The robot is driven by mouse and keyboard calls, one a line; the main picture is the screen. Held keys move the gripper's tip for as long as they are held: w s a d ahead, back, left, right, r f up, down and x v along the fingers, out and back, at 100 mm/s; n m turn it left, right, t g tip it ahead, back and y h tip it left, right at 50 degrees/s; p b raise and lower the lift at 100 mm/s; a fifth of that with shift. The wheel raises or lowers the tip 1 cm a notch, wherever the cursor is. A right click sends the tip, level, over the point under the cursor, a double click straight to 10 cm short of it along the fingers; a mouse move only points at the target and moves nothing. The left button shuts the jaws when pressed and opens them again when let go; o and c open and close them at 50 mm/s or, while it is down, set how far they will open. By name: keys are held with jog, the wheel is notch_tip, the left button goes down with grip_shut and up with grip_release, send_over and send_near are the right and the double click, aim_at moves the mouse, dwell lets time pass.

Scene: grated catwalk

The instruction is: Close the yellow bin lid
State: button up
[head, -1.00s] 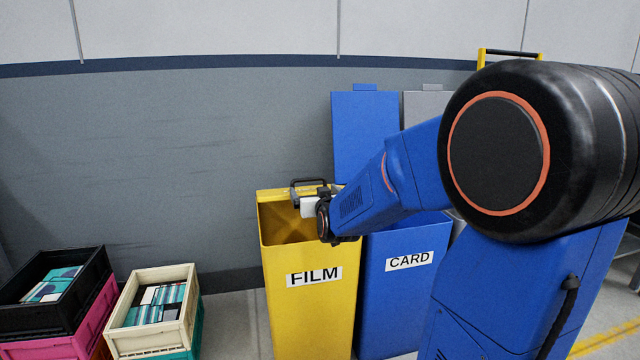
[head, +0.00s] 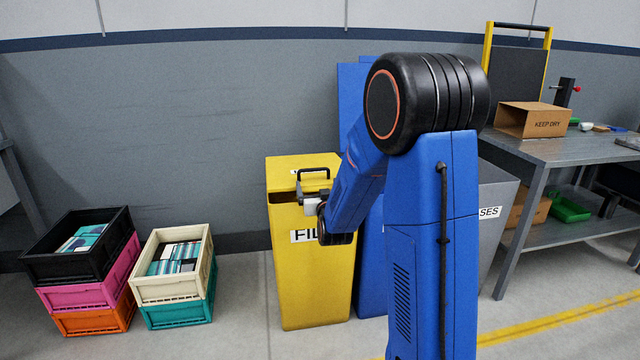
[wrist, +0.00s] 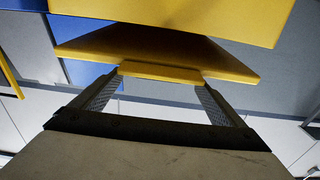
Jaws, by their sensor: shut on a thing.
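The yellow bin (head: 305,275), labelled FILM, stands against the wall side in the head view, left of my arm. Its yellow lid (head: 281,178) lies over the bin's top, tilted, with a dark gap between its front edge and the bin's rim. My gripper (head: 308,192) is at the lid's front edge. In the wrist view, my gripper's fingers (wrist: 160,75) are shut on a yellow tab at the edge of the yellow lid (wrist: 150,50). My arm hides the bin's right side and part of the label.
A blue bin (head: 371,270) stands close on the right, its blue lid (head: 350,100) upright. A grey bin (head: 497,190) is partly hidden by my arm. Stacked crates (head: 78,270) (head: 175,275) stand left. A metal table (head: 560,150) holds a cardboard box (head: 533,120). Floor in front is clear.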

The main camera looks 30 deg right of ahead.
jog(key=shift+s+f, duration=0.1)
jog(key=shift+f, duration=0.25)
jog(key=o, duration=1.2)
jog(key=shift+s, duration=0.15)
jog(key=shift+a, duration=0.1)
